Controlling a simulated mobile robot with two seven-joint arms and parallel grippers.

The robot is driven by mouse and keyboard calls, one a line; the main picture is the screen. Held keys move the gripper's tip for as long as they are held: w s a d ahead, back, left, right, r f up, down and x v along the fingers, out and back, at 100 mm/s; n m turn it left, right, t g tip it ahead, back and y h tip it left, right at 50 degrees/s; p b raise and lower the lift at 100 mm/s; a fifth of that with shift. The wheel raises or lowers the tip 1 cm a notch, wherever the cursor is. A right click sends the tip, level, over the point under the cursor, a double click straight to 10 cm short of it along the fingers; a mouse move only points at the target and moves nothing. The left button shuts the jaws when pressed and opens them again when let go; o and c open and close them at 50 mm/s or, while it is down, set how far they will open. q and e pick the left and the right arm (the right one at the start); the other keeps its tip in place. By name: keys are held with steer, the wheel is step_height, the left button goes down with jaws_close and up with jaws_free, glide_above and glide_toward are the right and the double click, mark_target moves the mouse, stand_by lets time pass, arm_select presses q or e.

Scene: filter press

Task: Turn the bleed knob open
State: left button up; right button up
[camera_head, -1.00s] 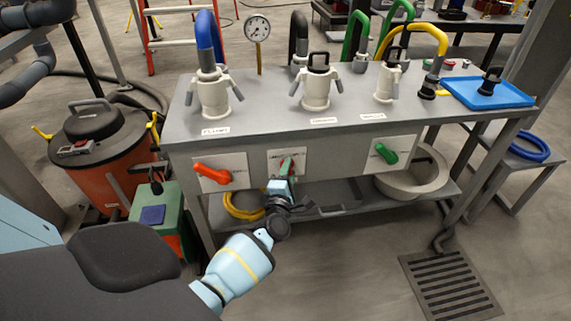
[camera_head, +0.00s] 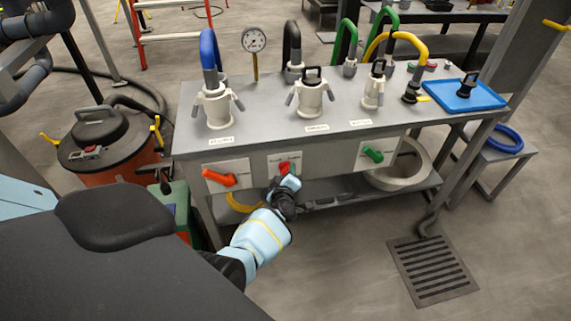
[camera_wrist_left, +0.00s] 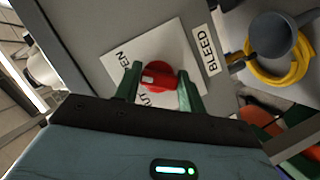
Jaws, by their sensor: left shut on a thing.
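The red bleed knob (camera_head: 284,168) sits on a white plate at the middle of the bench's front panel. In the left wrist view the knob (camera_wrist_left: 160,76) lies between the two green fingers of my left gripper (camera_wrist_left: 160,84). The gripper is shut on it. A label beside it reads BLEED (camera_wrist_left: 211,50); the plate's lettering (camera_wrist_left: 122,59) is partly hidden, with "EN" and "UT" showing. In the head view my left gripper (camera_head: 285,171) reaches the knob from below and in front, covering part of it. My right gripper is not in view.
White-bodied fittings (camera_head: 310,98), a gauge (camera_head: 254,40) and a blue tray (camera_head: 464,95) stand on the bench.

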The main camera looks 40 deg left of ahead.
arm_select(q)
steer(key=shift+m+g+p, duration=0.3)
steer(key=shift+m+p, duration=0.05)
steer(key=shift+m, duration=0.05)
stand_by(0.4)
steer(key=o, duration=1)
steer(key=shift+s, duration=0.1)
steer(key=p+v, duration=0.4)
steer(key=v, duration=0.3)
steer(key=shift+s+d+r, duration=0.1)
steer(key=shift+s+d, duration=0.1)
steer(key=shift+d, duration=0.1)
